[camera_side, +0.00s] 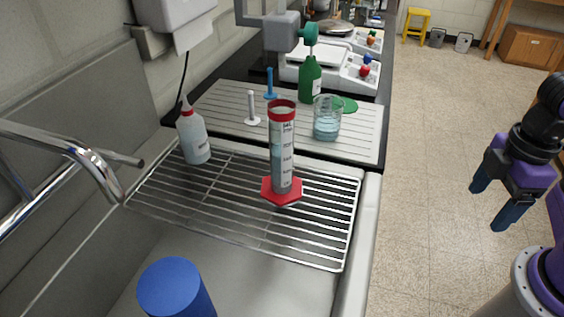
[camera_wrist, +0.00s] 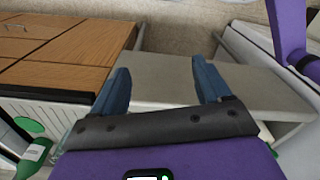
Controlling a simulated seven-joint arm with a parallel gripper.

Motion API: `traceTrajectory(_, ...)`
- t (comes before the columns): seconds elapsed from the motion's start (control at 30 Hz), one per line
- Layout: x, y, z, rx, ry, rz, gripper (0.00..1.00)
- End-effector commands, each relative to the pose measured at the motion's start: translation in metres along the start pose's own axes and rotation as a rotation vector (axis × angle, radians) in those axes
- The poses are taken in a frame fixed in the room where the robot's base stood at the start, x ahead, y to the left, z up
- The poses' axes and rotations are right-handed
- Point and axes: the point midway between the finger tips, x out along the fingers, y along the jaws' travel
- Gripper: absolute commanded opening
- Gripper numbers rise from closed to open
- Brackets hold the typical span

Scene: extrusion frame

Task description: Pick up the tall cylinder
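The tall cylinder (camera_side: 282,155) is a clear graduated cylinder with a red top band and a red hexagonal base. It stands upright on the wire rack (camera_side: 330,225) over the sink in the side view. My gripper (camera_side: 491,208) is at the far right of the side view, over the floor, well away from the cylinder. Its blue fingers are spread apart with nothing between them. In the wrist view my gripper (camera_wrist: 163,82) is also open and empty. The cylinder is not seen in the wrist view.
A squeeze bottle (camera_side: 193,135) stands left of the cylinder. A glass beaker (camera_side: 327,120), a green bottle (camera_side: 310,80) and small posts stand on the ribbed board behind. A blue cylinder (camera_side: 172,285) is in front, and a metal faucet (camera_side: 70,150) is at left.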

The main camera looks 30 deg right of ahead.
Motion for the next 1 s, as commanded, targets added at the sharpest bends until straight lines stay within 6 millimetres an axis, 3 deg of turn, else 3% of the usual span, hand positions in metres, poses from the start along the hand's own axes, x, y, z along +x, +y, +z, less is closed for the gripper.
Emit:
traceTrajectory(0.23,0.0,0.0,-0.001,0.0,0.001,-0.001,0.76)
traceTrajectory(0.37,0.004,-0.002,-0.014,0.008,0.04,-0.015,0.76)
traceTrajectory(0.47,0.01,-0.004,-0.042,0.024,0.122,-0.039,0.76)
traceTrajectory(0.73,0.021,-0.002,-0.147,0.128,0.454,-0.083,0.76)
traceTrajectory(1.0,0.017,0.026,-0.236,0.269,0.786,-0.024,0.76)
